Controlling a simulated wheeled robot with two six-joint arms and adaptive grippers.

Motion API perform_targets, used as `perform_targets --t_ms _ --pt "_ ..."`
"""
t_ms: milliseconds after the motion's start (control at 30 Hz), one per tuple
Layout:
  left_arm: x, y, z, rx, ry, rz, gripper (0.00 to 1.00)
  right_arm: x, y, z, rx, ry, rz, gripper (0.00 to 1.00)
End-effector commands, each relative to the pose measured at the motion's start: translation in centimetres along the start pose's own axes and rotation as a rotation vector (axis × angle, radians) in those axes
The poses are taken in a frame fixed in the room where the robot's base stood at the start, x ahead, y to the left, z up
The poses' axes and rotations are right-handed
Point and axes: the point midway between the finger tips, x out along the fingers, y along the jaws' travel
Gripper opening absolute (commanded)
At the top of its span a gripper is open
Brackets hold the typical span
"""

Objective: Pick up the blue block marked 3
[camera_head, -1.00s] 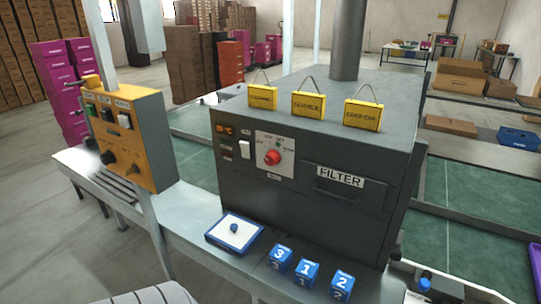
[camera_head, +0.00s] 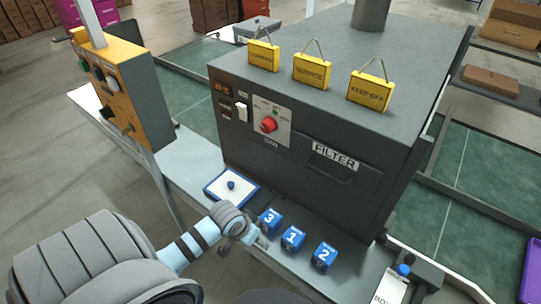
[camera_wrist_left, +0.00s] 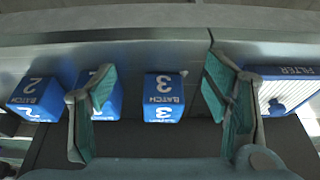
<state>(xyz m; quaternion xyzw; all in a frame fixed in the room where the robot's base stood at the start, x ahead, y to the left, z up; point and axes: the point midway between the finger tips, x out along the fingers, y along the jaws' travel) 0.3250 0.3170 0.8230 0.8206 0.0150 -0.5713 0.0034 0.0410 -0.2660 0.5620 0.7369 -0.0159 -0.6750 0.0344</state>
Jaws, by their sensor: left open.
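The blue block marked 3 (camera_head: 269,221) stands on the light bench ledge before the dark machine, leftmost of three blue blocks. In the left wrist view block 3 (camera_wrist_left: 163,98) shows upside down, between the two finger pads, with gaps on both sides. My left gripper (camera_head: 242,230) is open and empty, just left of block 3 in the head view; its teal pads also show in the left wrist view (camera_wrist_left: 158,82). Block 1 (camera_head: 292,239) and block 2 (camera_head: 324,256) stand to the right. One finger partly hides block 1 in the wrist view. My right gripper is not in view.
A blue-rimmed white tray (camera_head: 213,199) with a blue knob lies left of block 3. The dark machine (camera_head: 300,185) rises close behind the blocks. An orange control box (camera_head: 125,90) stands at left. The ledge's front edge is close to the blocks.

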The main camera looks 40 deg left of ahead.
Motion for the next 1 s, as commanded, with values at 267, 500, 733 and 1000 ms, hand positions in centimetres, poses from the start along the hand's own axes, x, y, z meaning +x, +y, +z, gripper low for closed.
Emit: perform_targets --t_ms 267,500,733,1000 --pt "-6.9 -0.6 -7.2 0.048 0.039 0.035 0.70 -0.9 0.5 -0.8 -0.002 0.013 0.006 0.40" --pt "-0.6 -0.3 -7.5 0.050 0.040 0.035 0.70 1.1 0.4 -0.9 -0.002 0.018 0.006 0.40" --pt "2.9 -0.1 -7.8 0.051 0.040 0.036 0.70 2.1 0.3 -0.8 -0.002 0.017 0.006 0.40" --pt "5.5 -0.1 -8.1 0.055 0.041 0.033 0.70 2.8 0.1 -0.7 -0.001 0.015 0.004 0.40"
